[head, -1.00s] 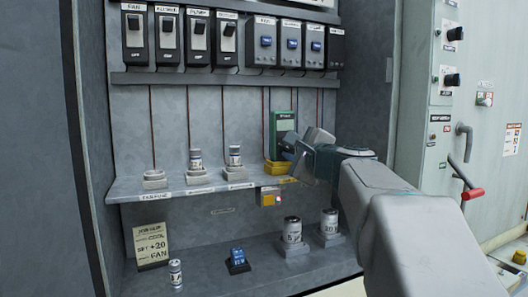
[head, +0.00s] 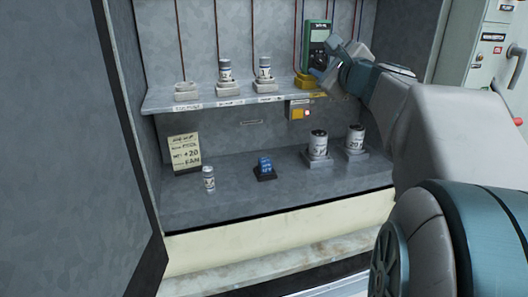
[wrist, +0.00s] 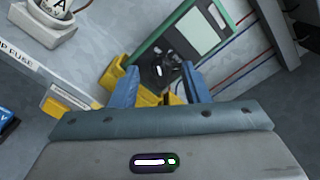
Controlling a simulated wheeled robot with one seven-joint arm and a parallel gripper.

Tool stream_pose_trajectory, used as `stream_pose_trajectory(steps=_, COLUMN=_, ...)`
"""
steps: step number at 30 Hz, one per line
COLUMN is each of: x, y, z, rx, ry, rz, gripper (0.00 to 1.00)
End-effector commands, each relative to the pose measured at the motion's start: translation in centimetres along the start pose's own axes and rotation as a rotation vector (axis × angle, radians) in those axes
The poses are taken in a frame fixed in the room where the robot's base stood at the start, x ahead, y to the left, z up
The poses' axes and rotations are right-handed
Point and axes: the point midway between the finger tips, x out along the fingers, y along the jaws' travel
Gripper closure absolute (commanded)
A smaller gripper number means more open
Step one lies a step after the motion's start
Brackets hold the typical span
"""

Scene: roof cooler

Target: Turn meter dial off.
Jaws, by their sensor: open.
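The green meter (head: 316,42) stands in a yellow holder (head: 306,81) at the right end of the shelf. In the wrist view the meter (wrist: 190,35) is tilted in the picture, with a pale screen and a black dial (wrist: 158,70) below it. A white mark shows on the dial; its setting is too small to read. My gripper (wrist: 160,86) is open, its two blue fingers on either side of the dial's lower part. I cannot tell whether they touch it. In the head view my gripper (head: 326,66) is at the meter's front and partly hides it.
The shelf (head: 215,97) holds several fuse-like cylinders on bases. A box with a yellow button (head: 299,111) hangs under its front edge. Below are a note card (head: 185,153), a blue block (head: 264,167) and cans (head: 318,145). Wires run up behind the meter.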

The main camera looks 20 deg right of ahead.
Motion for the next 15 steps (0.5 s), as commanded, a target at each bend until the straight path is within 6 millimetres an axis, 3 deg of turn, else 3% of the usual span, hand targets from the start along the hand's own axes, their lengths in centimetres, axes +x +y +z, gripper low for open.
stream_pose_trajectory(steps=15, x=-0.07, y=-0.6, z=0.18, rx=0.351, ry=0.006, rz=-0.003, gripper=0.57)
